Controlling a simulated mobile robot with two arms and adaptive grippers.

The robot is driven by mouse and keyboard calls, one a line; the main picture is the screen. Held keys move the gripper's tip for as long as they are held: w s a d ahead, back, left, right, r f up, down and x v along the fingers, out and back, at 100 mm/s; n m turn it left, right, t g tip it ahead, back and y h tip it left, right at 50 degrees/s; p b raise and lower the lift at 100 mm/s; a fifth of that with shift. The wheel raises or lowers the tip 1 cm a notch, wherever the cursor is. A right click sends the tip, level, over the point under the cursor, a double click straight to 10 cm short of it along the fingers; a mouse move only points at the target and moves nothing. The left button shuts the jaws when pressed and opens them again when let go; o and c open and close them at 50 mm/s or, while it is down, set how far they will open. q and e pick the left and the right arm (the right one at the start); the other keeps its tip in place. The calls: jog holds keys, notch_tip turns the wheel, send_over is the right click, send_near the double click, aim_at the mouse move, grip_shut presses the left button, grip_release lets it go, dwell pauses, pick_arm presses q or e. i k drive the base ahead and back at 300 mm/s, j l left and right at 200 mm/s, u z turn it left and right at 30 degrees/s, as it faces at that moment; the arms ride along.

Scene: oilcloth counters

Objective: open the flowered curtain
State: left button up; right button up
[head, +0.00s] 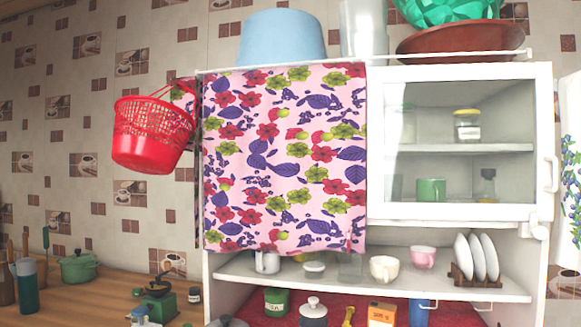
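The flowered curtain (285,160) is pink with red, purple and green flowers. It hangs flat over the left part of the white wall cabinet (460,212) in the head view. It covers that part from the top edge down to just above the open shelf, so what is behind it is hidden. Its right edge meets the glass door on the right. Neither of my grippers shows in the head view.
A red basket (152,133) hangs left of the curtain. A blue tub (282,37) and a brown bowl (460,41) stand on top. Cups (384,268) and plates (484,257) stand on the shelf below. A coffee grinder (158,298) and green pot (78,267) stand on the wooden counter.

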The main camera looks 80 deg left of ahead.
aim_at(284, 148)
jog(key=u, duration=2.75)
